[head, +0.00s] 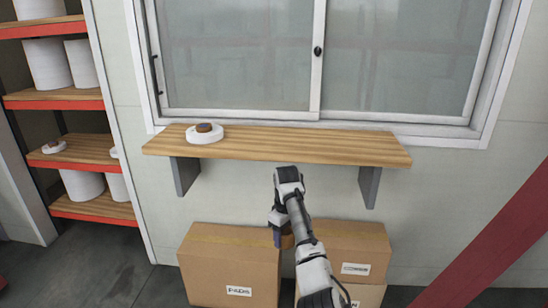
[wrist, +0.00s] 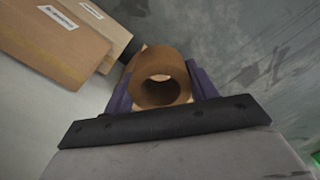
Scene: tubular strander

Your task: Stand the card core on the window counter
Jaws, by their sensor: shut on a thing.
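The card core is a short brown hollow tube (wrist: 161,80). In the wrist view it sits between the two fingers of my gripper (wrist: 160,92), which is shut on it, and I look into its open end. In the head view my gripper (head: 282,238) is below the counter's front edge, in front of the boxes, and only a small brown part of the core (head: 288,242) shows beside it. The window counter (head: 300,147) is a wooden shelf on two grey brackets under the window. Most of its top is bare.
A white disc with a brown top (head: 204,133) lies at the counter's left end. Cardboard boxes (head: 230,265) stand below the counter, with more to the right (head: 355,250). A red beam (head: 490,240) slants at right. Racks with white rolls (head: 80,100) stand at left.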

